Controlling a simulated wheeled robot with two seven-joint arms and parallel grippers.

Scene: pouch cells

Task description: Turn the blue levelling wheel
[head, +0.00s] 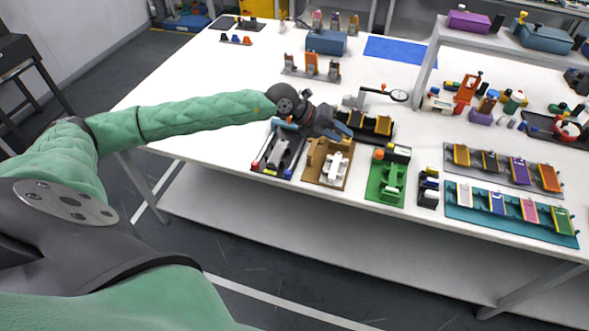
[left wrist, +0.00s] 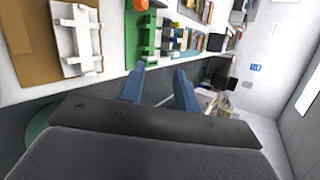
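A dark fixture (head: 279,149) with small coloured parts at its front edge lies on the white table, left of the tan board. A small blue part (head: 288,174) sits at its front right corner; it may be the blue levelling wheel, but it is too small to be sure. My left gripper (head: 338,131) is above the table, over the back of the tan board and right of the dark fixture. Its blue fingers, also in the left wrist view (left wrist: 160,88), are apart with nothing between them. My right gripper is out of view.
The tan board (head: 311,176) with a white fixture also shows in the wrist view (left wrist: 25,45). A green board (head: 374,190) stands to its right, also in the wrist view (left wrist: 133,45). Coloured racks (head: 453,210) lie further right. The table's left part (head: 215,85) is clear.

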